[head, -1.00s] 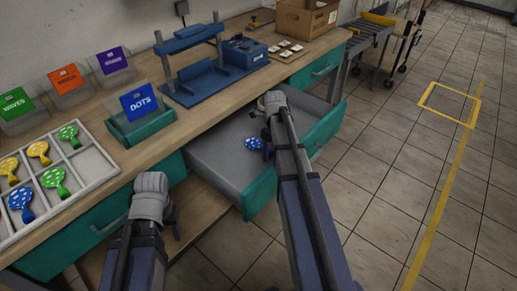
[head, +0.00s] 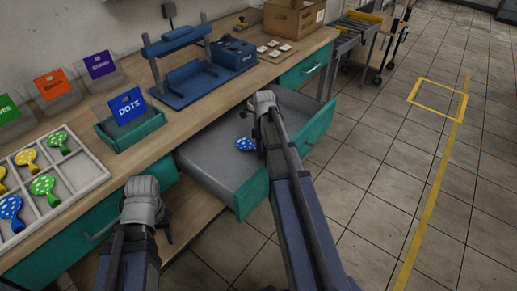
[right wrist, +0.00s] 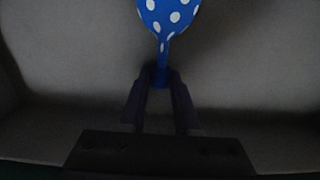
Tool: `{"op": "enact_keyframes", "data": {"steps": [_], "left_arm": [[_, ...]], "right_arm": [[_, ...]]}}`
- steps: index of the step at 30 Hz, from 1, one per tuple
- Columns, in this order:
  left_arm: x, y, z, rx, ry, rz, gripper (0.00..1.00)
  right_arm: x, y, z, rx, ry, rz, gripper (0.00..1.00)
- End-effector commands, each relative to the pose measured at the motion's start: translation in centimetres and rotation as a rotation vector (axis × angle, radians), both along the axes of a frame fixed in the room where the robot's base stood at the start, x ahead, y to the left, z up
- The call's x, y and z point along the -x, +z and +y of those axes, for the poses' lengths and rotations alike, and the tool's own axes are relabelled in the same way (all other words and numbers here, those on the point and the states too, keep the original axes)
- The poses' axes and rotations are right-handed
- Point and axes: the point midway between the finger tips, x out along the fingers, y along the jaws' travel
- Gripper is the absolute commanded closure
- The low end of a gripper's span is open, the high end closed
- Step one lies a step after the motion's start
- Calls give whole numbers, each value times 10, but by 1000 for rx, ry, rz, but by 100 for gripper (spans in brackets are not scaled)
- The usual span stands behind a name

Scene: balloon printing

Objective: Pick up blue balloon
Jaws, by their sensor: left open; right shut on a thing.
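A blue balloon with white dots (head: 245,144) is at the open grey drawer (head: 205,165). It also shows large at the top of the right wrist view (right wrist: 168,14), with its round part cut off by the frame's edge. My right gripper (right wrist: 160,79) is shut on the balloon's narrow neck. In the head view my right arm hides most of that gripper. Another blue dotted balloon (head: 11,209) lies in the white sorting tray (head: 98,176) at the left. My left gripper (head: 166,236) is open and empty in front of the bench, its fingertips partly hidden.
Green and yellow balloons lie in the tray's compartments. A DOTS card (head: 127,107) stands in a teal holder (head: 133,133) near the drawer. A blue press (head: 185,70) and a cardboard box (head: 294,17) stand on the bench. The floor at the right is clear.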

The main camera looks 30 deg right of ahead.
Motion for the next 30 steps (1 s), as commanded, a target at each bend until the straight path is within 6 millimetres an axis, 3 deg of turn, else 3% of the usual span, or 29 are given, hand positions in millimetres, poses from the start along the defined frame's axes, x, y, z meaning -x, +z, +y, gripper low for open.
{"op": "enact_keyframes", "data": {"steps": [8, 21, 30], "left_arm": [[0, 24, 0, 0, 0, 0, 50], [0, 89, 0, 0, 1, 0, 50], [0, 99, 0, 0, 1, 0, 50]], "right_arm": [[0, 24, 0, 0, 0, 0, 100], [0, 89, 0, -1, 0, -1, 100], [0, 100, 0, -1, 0, -1, 100]]}}
